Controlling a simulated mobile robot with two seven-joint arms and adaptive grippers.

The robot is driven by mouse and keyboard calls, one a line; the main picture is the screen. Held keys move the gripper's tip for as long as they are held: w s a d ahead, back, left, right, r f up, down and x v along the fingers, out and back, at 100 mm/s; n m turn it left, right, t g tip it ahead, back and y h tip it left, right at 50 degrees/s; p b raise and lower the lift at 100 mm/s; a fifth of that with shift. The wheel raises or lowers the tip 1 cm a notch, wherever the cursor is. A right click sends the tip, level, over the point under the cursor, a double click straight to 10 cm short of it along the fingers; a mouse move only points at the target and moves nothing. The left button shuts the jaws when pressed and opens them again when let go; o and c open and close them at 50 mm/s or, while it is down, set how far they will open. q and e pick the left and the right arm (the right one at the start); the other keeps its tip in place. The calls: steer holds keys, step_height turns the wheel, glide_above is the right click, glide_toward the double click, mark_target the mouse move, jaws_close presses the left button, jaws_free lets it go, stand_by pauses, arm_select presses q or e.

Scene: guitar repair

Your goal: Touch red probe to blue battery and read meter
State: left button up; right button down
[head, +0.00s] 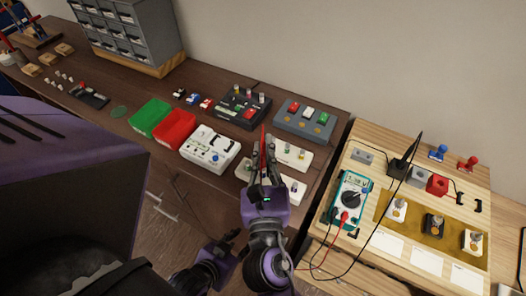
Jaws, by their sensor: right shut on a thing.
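My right gripper (265,172) is shut on the red probe (263,149), which points up and away between its fingers, in front of the white pedals. The teal multimeter (350,199) lies on the light wooden bench. A red lead runs down from it. A small blue block (193,99), possibly the blue battery, sits on the dark desk between a black and a red one, well apart from the probe tip. My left gripper (232,236) seems to be low in the view beside my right arm, and its fingers are unclear.
A white pedal (210,149), green box (150,117), red box (174,130) and dark pedals (243,108) stand on the desk. A long black lead (392,192) crosses the wooden bench (330,226). A drawer cabinet (125,33) stands at the back. A gap separates desk and bench.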

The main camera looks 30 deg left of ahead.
arm_select(q)
steer(key=shift+w+r, duration=0.3)
steer(key=shift+r, duration=0.05)
stand_by(1.5)
arm_select(e)
steer(key=shift+f, duration=0.1)
stand_by(0.5)
arm_select(q)
steer(key=shift+s+a+f, duration=0.1)
steer(key=shift+s+f, duration=0.1)
steer(key=shift+s, duration=0.4)
steer(key=shift+s+a+f, duration=0.1)
steer(key=shift+s+f, duration=0.1)
steer(key=shift+s, duration=0.35)
steer(key=shift+w+r, duration=0.1)
steer(key=shift+w, duration=0.1)
